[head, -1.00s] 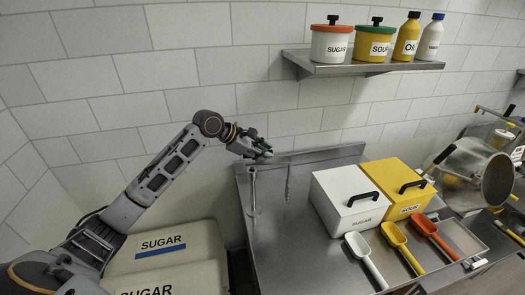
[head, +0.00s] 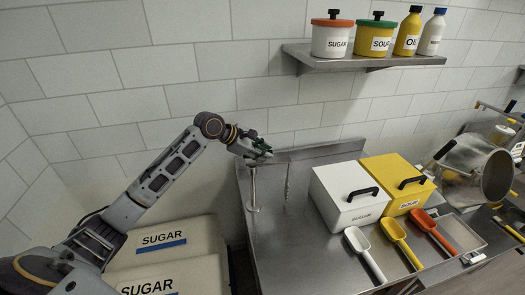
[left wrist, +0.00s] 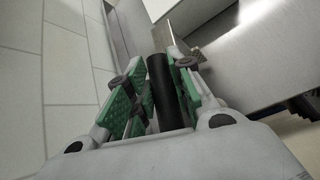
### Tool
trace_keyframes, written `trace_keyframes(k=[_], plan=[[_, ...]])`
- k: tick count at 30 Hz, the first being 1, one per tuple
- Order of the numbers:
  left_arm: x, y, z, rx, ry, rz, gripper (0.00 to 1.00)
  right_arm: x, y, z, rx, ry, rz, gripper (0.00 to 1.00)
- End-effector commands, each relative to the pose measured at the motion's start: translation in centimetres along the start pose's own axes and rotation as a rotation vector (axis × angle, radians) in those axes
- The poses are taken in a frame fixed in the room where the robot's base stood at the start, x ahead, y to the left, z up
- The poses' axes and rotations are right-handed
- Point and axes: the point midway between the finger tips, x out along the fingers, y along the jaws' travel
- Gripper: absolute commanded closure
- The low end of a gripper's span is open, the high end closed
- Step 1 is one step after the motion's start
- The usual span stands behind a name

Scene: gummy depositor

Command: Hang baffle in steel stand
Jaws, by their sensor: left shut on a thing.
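My left gripper (head: 261,152) is above the left end of the steel counter, near the wall. In the left wrist view its green-padded fingers are shut around a black cylindrical handle (left wrist: 161,90), which seems to be the baffle's. The baffle's far end is hard to make out there. In the head view a thin upright steel post (head: 253,190) with a small round foot stands on the counter just below the gripper; it looks like the stand. I cannot tell whether the baffle touches it. A narrow jagged strip (head: 288,182) shows to its right. My right gripper is not in view.
A white bin (head: 347,198) and a yellow bin (head: 398,178) stand right of the post, with scoops in front. A steel pot (head: 478,170) is farther right. A wall shelf (head: 365,59) holds labelled containers. SUGAR sacks (head: 160,245) lie left of the counter (head: 290,260).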

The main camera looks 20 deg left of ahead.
Motion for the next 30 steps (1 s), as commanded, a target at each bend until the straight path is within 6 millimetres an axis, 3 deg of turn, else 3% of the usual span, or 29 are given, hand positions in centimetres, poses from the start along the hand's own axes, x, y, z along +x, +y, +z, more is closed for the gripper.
trace_keyframes(k=[7,8,14,30], plan=[[-0.04,0.05,0.06,0.001,-0.001,0.002,1.0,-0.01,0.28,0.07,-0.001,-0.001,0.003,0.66],[-0.04,0.05,0.06,0.001,-0.001,0.002,0.76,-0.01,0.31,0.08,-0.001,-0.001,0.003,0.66],[-0.03,0.04,0.05,0.001,-0.001,0.001,0.52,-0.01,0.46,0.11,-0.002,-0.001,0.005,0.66],[-0.86,0.01,-0.03,0.0,0.001,0.0,0.52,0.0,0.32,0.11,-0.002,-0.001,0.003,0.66]])
